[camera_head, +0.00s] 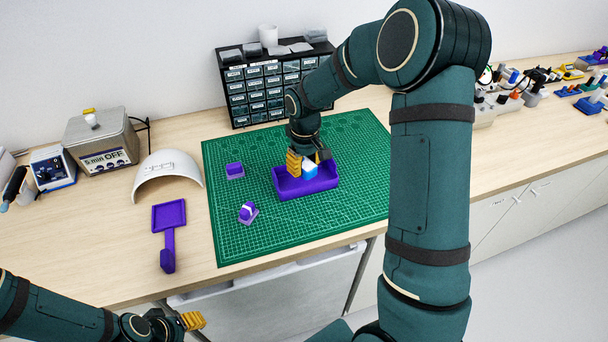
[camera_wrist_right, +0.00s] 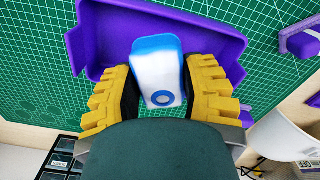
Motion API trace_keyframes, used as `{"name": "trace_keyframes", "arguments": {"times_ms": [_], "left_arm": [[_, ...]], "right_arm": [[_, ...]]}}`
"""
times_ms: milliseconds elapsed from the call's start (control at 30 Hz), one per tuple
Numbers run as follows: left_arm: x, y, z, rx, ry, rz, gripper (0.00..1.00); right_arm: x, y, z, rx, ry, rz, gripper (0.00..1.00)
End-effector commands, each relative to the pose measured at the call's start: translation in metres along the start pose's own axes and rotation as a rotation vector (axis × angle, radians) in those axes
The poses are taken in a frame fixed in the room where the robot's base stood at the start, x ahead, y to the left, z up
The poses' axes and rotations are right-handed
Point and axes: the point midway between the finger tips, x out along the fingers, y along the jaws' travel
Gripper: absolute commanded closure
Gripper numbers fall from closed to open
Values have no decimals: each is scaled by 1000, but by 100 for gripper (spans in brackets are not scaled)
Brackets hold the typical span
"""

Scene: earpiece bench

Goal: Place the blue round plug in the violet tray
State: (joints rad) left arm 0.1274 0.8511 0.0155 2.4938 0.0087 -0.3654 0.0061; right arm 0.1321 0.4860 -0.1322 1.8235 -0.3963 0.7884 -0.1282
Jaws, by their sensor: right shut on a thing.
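The violet tray (camera_head: 309,188) lies on the green cutting mat. In the right wrist view, the tray (camera_wrist_right: 97,38) opens beyond my fingers. My right gripper (camera_head: 308,164) has its yellow fingers shut on the blue and white plug (camera_head: 311,171). In the right wrist view, the plug (camera_wrist_right: 158,80) sits between both fingers (camera_wrist_right: 159,92), with a white body, a blue edge and a blue ring. It is over or within the tray; I cannot tell whether it touches the floor. My left gripper (camera_head: 191,321) is at the lower left, away from the mat; its opening is unclear.
Two small violet pieces, one at the back (camera_head: 235,171) and one nearer (camera_head: 248,212), stand on the mat (camera_head: 350,212) left of the tray. A violet long-handled piece (camera_head: 168,232) and a white curved shell (camera_head: 168,173) lie farther left. A drawer cabinet (camera_head: 265,95) stands behind.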

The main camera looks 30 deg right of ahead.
Motion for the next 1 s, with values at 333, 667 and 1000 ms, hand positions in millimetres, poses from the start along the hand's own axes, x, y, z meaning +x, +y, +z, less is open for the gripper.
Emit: {"name": "trace_keyframes", "arguments": {"times_ms": [333, 667, 1000], "left_arm": [[5, -2, 2, 2, -5, 1, 53], [5, -2, 3, 2, -6, 1, 53], [6, -2, 3, 2, -7, 1, 53]], "right_arm": [[38, 0, 0, -1, -2, 0, 92], [40, 0, 0, 0, 1, 1, 92], [42, 0, 0, 0, 0, 0, 27]]}}
